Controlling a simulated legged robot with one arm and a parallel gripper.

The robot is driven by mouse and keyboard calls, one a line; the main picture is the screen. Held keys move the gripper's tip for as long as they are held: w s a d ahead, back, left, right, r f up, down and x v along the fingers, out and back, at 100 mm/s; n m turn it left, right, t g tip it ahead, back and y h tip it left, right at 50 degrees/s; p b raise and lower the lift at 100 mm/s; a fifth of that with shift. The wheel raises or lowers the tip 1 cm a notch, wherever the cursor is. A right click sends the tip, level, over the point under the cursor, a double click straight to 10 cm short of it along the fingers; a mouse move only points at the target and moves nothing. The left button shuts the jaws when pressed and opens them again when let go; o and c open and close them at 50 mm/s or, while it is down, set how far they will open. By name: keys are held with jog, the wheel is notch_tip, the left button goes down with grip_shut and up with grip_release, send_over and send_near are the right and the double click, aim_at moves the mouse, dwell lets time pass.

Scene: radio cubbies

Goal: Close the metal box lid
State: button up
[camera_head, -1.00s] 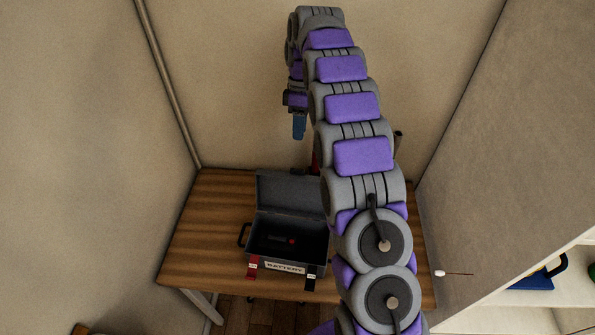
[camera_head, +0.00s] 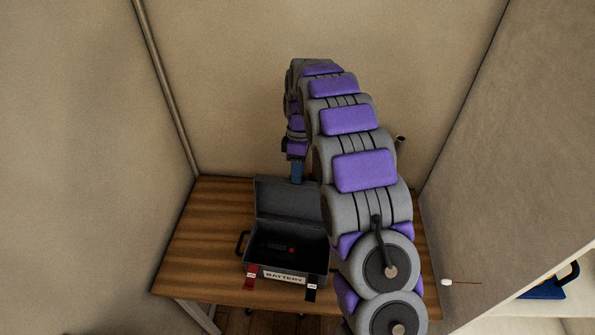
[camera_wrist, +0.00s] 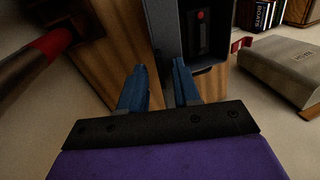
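The grey metal box (camera_head: 262,264) stands on the wooden table with its lid (camera_head: 285,202) raised at the back. Its front carries a battery label, a red latch at the left and a black latch at the right. A red dot shows inside. My gripper (camera_head: 297,172) hangs down just behind or above the top edge of the raised lid; I cannot tell if it touches. In the wrist view, the two blue fingers (camera_wrist: 160,85) are apart with nothing between them, and the box (camera_wrist: 214,66) shows beyond the right finger.
The wooden table (camera_head: 190,250) has bare room left of the box. My arm hides the table's right part. Walls close in the left, back and right. A shelf with a blue object (camera_head: 543,288) is at the lower right.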

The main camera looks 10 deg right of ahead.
jog(key=shift+c, duration=0.2)
grip_shut()
dwell(1.3)
